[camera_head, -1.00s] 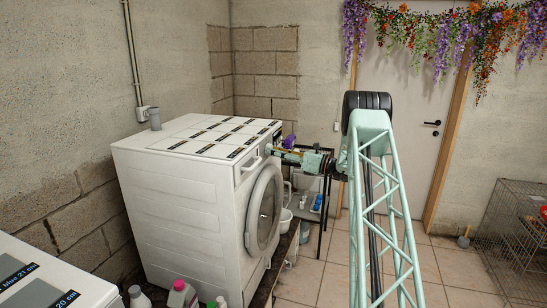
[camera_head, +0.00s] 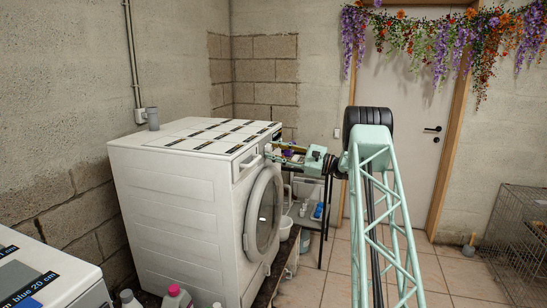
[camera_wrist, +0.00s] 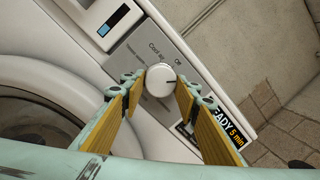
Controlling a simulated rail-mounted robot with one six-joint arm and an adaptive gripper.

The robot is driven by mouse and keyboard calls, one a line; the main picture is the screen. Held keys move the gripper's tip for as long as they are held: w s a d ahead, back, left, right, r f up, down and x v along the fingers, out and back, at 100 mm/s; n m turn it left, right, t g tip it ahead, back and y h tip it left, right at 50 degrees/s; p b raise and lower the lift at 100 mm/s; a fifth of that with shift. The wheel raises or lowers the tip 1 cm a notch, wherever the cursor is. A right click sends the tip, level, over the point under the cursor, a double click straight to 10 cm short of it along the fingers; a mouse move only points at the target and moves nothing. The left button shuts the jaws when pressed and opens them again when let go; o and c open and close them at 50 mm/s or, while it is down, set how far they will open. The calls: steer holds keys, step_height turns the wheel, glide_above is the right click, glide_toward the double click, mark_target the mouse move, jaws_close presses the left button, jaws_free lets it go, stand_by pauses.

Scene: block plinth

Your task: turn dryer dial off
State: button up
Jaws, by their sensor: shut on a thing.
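The white dryer (camera_head: 175,205) stands left of centre in the head view, its round door facing right. Its round white dial (camera_wrist: 160,80) sits on a grey panel in the wrist view, with "Cool air" and "Off" printed beyond it. My gripper (camera_wrist: 160,86) has its two yellow-padded fingers on either side of the dial, shut on it. Which way the dial points is hard to tell. In the head view my gripper (camera_head: 276,154) reaches the upper front of the dryer from the right; the dial is hidden there.
A "READY 5 min" label (camera_wrist: 228,128) and a small display (camera_wrist: 114,22) flank the dial. A dark shelf rack (camera_head: 325,205) stands behind my arm. Bottles (camera_head: 177,297) stand before the dryer. A wire cage (camera_head: 515,240) is at the right. Tiled floor lies open before the door.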

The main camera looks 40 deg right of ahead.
steer(key=n+b, duration=0.1)
steer(key=n, duration=0.1)
steer(key=n+b, duration=0.1)
steer(key=n, duration=0.1)
steer(key=shift+d+f+g+y, duration=0.1)
steer(key=shift+g+y, duration=0.2)
steer(key=n+b, duration=0.1)
steer(key=n, duration=0.1)
steer(key=n+b, duration=0.1)
steer(key=n, duration=0.2)
steer(key=shift+r+g+y, duration=0.2)
steer(key=shift+g+y, duration=0.1)
steer(key=o, duration=0.9)
steer(key=shift+c, duration=0.2)
steer(key=shift+d, duration=0.15)
steer(key=v, duration=1.1)
steer(key=shift+s+d, duration=0.2)
steer(key=shift+s, duration=0.15)
